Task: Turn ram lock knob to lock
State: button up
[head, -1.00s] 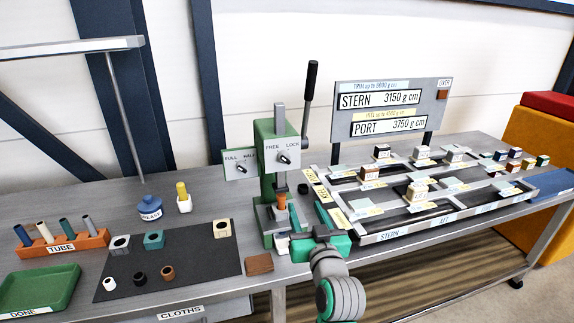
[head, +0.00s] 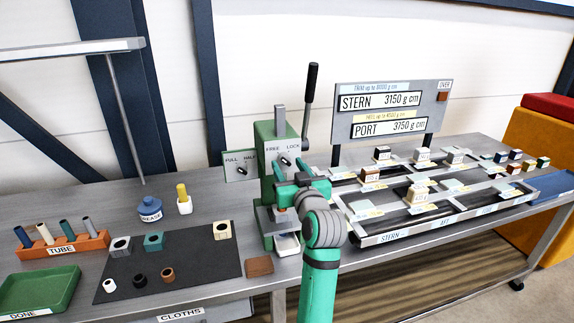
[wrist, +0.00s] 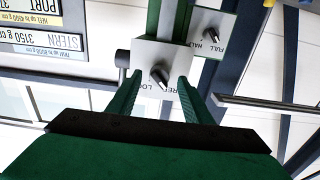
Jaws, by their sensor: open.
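The ram lock knob (head: 285,160) is a small dark knob with a pale pointer. It sits on the pale front plate (head: 273,148) of the green press, below the FREE and LOCK labels. The upside-down wrist view shows the knob (wrist: 159,77) with its pointer tilted toward the FREE side. My gripper (head: 293,170) is in front of the press, just below the knob in the head view. In the wrist view my gripper's fingers (wrist: 158,85) are open on either side of the knob in the picture, with nothing between them. Whether they touch it, I cannot tell.
The FULL/HALF knob (head: 241,170) is on a side plate left of the press. The black-handled lever (head: 309,100) rises at the right. A slotted tray (head: 395,235) with several blocks lies to the right, and a dark mat (head: 195,265) with rings to the left.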

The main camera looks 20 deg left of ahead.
jog(key=shift+x, duration=0.95)
jog(key=c, duration=1.1)
jog(key=shift+o, duration=0.2)
